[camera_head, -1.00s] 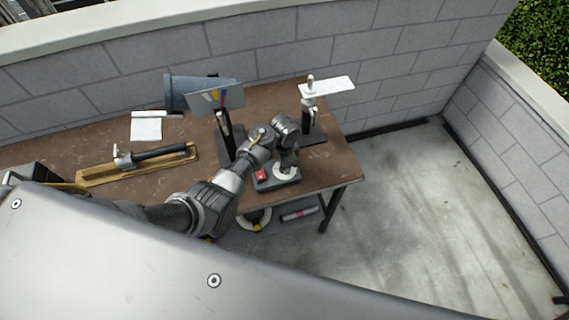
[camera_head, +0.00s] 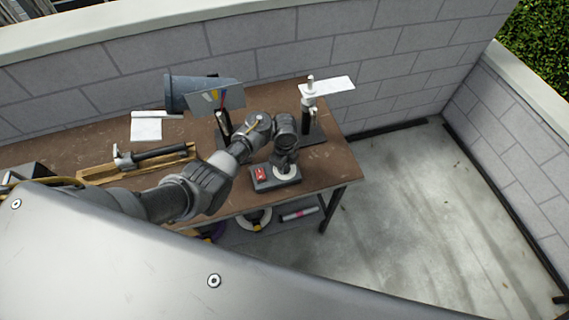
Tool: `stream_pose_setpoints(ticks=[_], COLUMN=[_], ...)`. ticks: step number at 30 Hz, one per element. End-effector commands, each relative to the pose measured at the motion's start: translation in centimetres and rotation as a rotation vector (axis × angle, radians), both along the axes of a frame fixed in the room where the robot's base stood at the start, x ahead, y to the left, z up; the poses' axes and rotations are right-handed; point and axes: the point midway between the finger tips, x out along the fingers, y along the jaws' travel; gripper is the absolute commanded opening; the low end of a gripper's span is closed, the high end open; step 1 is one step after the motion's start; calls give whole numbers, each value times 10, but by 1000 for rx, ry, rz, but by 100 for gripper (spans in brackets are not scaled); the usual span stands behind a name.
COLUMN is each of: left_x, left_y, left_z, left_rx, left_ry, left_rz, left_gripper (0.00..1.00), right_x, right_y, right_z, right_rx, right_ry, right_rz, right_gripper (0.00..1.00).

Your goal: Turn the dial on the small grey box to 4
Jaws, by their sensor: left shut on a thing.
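The small grey box (camera_head: 264,184) sits near the front right edge of the brown table. A red switch (camera_head: 260,174) shows on its left part. A pale round dial plate (camera_head: 286,173) is on its right part. My left gripper (camera_head: 284,163) points down over the dial and is shut on the dial's knob. The knob itself and the dial's numbers are hidden or too small to read. My right gripper does not show.
A stand with a grey plate (camera_head: 226,94) is behind my left arm, and a stand with a white plate (camera_head: 335,84) is at the back right. A blue-grey bucket (camera_head: 177,92), a white sheet (camera_head: 146,130) and a wooden tray with a tool (camera_head: 98,174) lie to the left. Open floor lies right.

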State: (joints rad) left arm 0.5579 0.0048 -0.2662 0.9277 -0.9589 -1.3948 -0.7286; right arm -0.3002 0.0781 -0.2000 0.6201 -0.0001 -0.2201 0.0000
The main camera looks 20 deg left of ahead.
Motion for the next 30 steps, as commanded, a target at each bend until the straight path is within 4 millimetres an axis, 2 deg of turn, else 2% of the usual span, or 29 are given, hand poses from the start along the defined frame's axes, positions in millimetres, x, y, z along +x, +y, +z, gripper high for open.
stream_pose_setpoints(ticks=[12,30], left_x=[1,0], left_y=[0,0], left_z=[1,0], left_rx=[0,0], left_ry=[-1,0], left_rz=[-239,-297], left_gripper=[10,10], right_x=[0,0], right_y=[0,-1], right_z=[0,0], right_rx=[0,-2], right_ry=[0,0], right_rz=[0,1], right_gripper=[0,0])
